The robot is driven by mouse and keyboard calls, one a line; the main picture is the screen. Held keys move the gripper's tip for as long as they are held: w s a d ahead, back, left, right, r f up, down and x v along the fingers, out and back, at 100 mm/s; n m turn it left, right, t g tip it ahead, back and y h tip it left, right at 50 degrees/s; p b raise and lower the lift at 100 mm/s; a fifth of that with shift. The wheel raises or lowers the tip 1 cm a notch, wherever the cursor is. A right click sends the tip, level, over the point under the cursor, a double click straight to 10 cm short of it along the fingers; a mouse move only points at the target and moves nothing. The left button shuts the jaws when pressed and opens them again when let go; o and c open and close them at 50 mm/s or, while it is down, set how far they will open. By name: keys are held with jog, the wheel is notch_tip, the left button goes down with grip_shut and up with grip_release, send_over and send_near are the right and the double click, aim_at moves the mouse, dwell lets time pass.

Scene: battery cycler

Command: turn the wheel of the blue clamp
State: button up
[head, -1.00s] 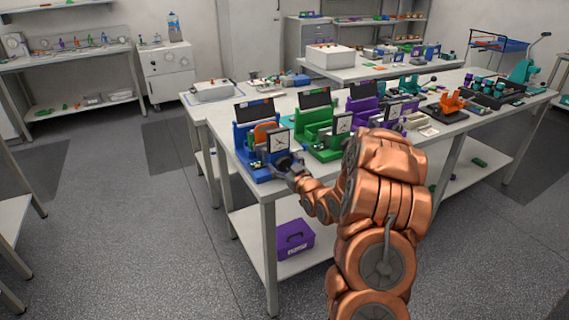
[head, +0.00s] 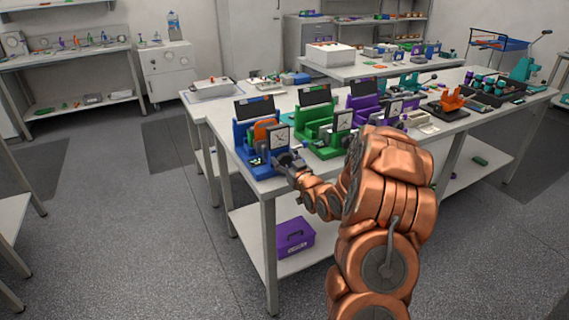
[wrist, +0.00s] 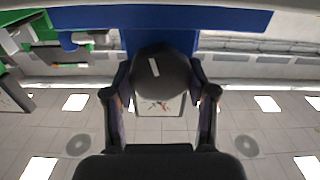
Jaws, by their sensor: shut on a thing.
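The blue clamp (head: 243,148) stands at the near left corner of the long table, with an orange part inside and a square white dial (head: 279,138) on its front. In the wrist view its blue body (wrist: 160,17) runs across the top. Its dark round wheel (wrist: 160,76) carries a short white mark, slightly tilted. My gripper (wrist: 161,92) has one finger on each side of the wheel and is shut on it. In the head view my gripper (head: 289,161) is at the clamp's lower front, and the wheel is mostly hidden there.
A green clamp (head: 318,130) stands just right of the blue one, and a purple clamp (head: 365,104) stands beyond it. A purple box (head: 294,238) lies on the shelf below. The floor left of the table is clear.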

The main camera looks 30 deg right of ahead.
jog(key=shift+m+b, duration=0.35)
jog(key=shift+m, duration=0.75)
jog(key=o, duration=1.2)
jog(key=shift+c, duration=0.2)
jog(key=s, duration=0.7)
jog(key=shift+s+a, duration=0.25)
jog(key=shift+a, duration=0.05)
